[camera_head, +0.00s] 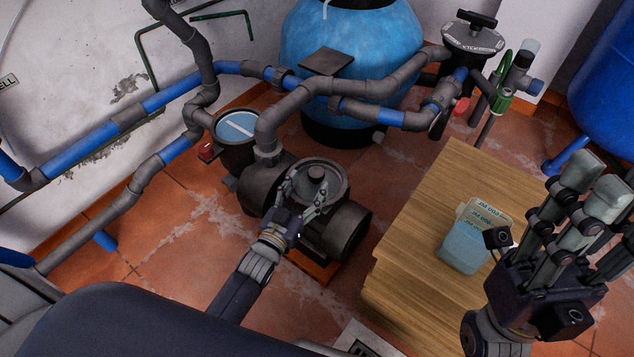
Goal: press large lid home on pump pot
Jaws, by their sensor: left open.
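The pump pot (343,178) is a dark round housing near the middle of the view. The large lid (318,173), a dark disc with a raised centre knob, lies in the pot's round mouth. I cannot tell how deep or level it sits. My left gripper (306,195) is open over the near side of the lid, its slim fingers pointing away to either side of the knob. Whether they touch the lid is unclear. My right gripper (597,178) is raised at the right, fingers extended, empty and apart from the pot.
A second pot (237,129) with a pale blue top stands left of the pump. Grey and blue pipes (300,92) run behind it, before a blue tank (360,45). A wooden table (410,265) at the right bears a pale blue container (465,248).

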